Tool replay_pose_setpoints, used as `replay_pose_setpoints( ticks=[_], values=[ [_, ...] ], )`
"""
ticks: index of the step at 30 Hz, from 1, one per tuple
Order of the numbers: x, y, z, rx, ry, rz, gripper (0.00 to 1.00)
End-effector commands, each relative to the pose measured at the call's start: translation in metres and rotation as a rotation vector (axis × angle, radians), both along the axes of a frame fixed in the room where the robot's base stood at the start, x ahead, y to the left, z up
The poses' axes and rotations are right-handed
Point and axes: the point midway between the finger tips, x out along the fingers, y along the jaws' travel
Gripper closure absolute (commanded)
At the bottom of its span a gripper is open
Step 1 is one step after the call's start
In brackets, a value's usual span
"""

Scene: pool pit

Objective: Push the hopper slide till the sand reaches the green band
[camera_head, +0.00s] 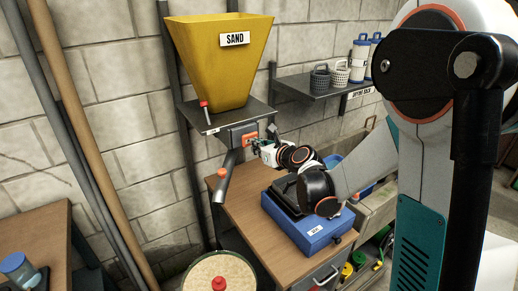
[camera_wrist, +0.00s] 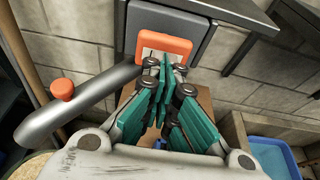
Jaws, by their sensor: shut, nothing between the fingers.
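The yellow hopper (camera_head: 222,55) labelled SAND stands on a dark wall shelf. Under it a grey housing carries the orange slide (camera_head: 249,140), also in the wrist view (camera_wrist: 163,45) with a pale centre. My gripper (camera_head: 258,146) is shut and empty, its teal fingers together. In the wrist view the fingertips (camera_wrist: 162,64) are at the slide's lower part; I cannot tell whether they touch. A grey spout (camera_head: 226,178) with an orange knob slopes down from the housing. Below stands a round sand container (camera_head: 200,274) with a greenish rim. No green band is clearly visible.
A wooden bench (camera_head: 240,215) holds a blue box (camera_head: 306,234) under my arm. A red-tipped part (camera_head: 204,106) sits on the hopper shelf's front. A rack (camera_head: 311,88) with baskets and bottles is at right. Pipes lean at left.

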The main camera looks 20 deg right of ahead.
Motion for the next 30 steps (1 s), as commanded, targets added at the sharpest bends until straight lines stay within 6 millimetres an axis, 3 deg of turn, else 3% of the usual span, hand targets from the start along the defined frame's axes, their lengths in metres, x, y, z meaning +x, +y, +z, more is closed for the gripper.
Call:
replay_pose_setpoints(
  ticks=[7,16,30],
  values=[
    [0.006,0.002,0.000,0.000,0.000,0.001,1.00],
    [0.050,0.017,0.000,0.000,0.000,0.002,1.00],
    [0.049,0.014,0.000,0.001,0.000,0.000,1.00]
  ],
)
